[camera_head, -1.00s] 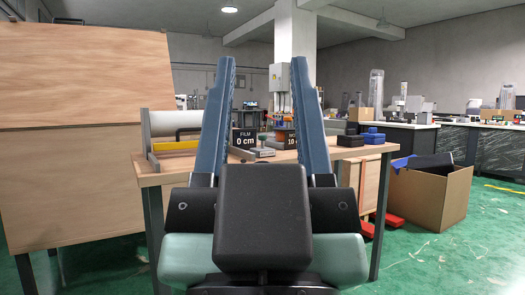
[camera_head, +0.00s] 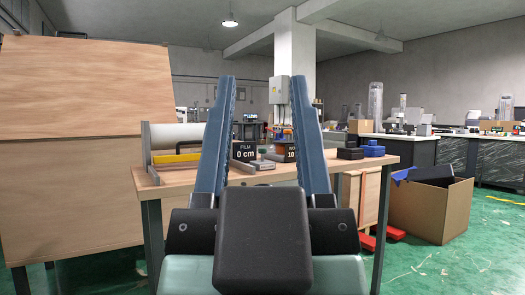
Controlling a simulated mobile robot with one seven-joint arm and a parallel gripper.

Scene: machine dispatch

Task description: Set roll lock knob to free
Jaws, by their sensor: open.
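My gripper (camera_head: 263,85) is open and empty in the head view. Its two blue fingers point up and frame the middle of the workbench. A white film roll (camera_head: 178,136) lies in a holder with a yellow strip at the bench's left end. A black display (camera_head: 245,151) beside it reads "FILM 0 cm". A second dark display (camera_head: 285,151) reads "10", partly hidden by my right finger. I cannot make out the roll lock knob; a small dark round shape (camera_head: 264,185) shows at the bench's front edge between my fingers, too unclear to name.
The wooden workbench (camera_head: 345,165) stands ahead. Dark blue boxes (camera_head: 362,150) sit on its right end. Large wooden panels (camera_head: 85,150) stand at left. An open cardboard box (camera_head: 425,207) is on the green floor at right, with red feet of a stand beside it.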

